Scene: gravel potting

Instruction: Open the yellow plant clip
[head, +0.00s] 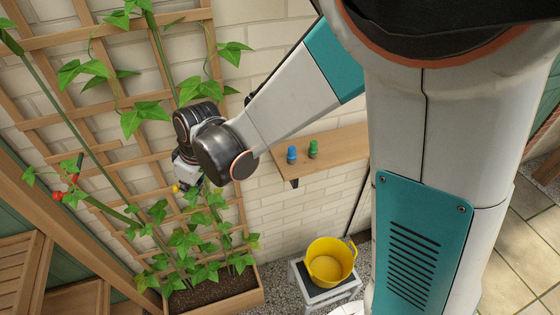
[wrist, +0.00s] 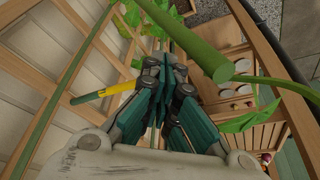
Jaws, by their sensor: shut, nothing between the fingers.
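The yellow plant clip (wrist: 119,87) shows in the wrist view just left of my gripper (wrist: 165,68), with a green part at its left end. In the head view a small yellow bit of the clip (head: 177,188) shows at the lower left of my gripper (head: 190,180), among the leaves. My gripper's teal fingers are shut together with nothing between them. I cannot make out the clip's jaws.
A wooden trellis (head: 120,145) with climbing plants and stems stands close around my gripper. A thick green stem (wrist: 190,38) crosses near the fingers. A shelf (head: 340,148) holds a blue item (head: 291,155) and a green item (head: 313,149). A yellow bucket (head: 330,262) stands below.

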